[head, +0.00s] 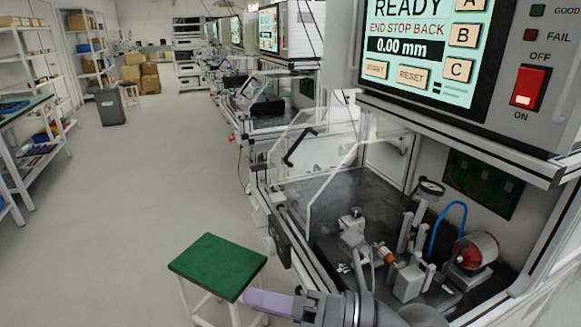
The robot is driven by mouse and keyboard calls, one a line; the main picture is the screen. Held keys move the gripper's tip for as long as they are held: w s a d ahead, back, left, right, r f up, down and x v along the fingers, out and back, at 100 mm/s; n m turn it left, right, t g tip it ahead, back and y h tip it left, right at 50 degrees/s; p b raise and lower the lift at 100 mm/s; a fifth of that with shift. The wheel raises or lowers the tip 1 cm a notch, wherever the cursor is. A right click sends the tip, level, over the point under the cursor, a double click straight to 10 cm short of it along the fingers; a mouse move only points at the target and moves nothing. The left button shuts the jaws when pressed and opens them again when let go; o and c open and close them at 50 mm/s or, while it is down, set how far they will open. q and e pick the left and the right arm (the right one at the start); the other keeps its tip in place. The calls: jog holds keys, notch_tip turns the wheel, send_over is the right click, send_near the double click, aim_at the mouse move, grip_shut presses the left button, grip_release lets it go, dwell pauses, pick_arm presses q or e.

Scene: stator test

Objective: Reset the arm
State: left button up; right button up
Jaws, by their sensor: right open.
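My right gripper (272,302) is at the bottom of the head view, just in front of the green-topped stool. A pale purple finger points left; the gripper is open and holds nothing that I can see. Part of it is cut off or hidden by its own body. My left gripper is not in view. The test machine's screen (425,45) reads READY, END STOP BACK, 0.00 mm, with START and RESET buttons and A, B, C. A red switch (528,87) sits right of the screen, between OFF and ON labels.
A stool with a green top (217,266) stands left of the machine. The open test bay holds a red cylindrical part (475,252), a blue hose (444,226) and a dial gauge (431,187). A clear door with a black handle (298,148) stands open. The floor (130,180) at left is clear.

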jog(key=w+d+r+m+t+h, duration=0.1)
jog(key=w+d+m+t+h, duration=0.1)
jog(key=d+m+t+h, duration=0.55)
jog(key=w+d+r+m+t+h, duration=0.1)
jog(key=w+d+m+t+h, duration=0.15)
jog(key=m+t, duration=0.95)
jog(key=s+d+f+m+g+h, duration=0.2)
jog(key=d+f+m+g+h, duration=0.65)
jog(key=f+m, duration=0.45)
jog(key=s+a+f+m+g, duration=0.1)
jog(key=s+f+m+g, duration=0.4)
jog(key=s+f+g, duration=1)
jog(key=s+f+t, duration=0.1)
jog(key=s+f, duration=0.2)
jog(key=f, duration=0.5)
jog(key=s+f, duration=0.2)
jog(key=f, duration=0.6)
jog(key=s+d+f, duration=0.3)
jog(key=s+f, duration=0.6)
jog(key=s, duration=0.3)
jog(key=shift+s+f+n+g, duration=0.3)
jog(key=shift+s+f+n, duration=0.05)
jog(key=shift+f+n, duration=0.1)
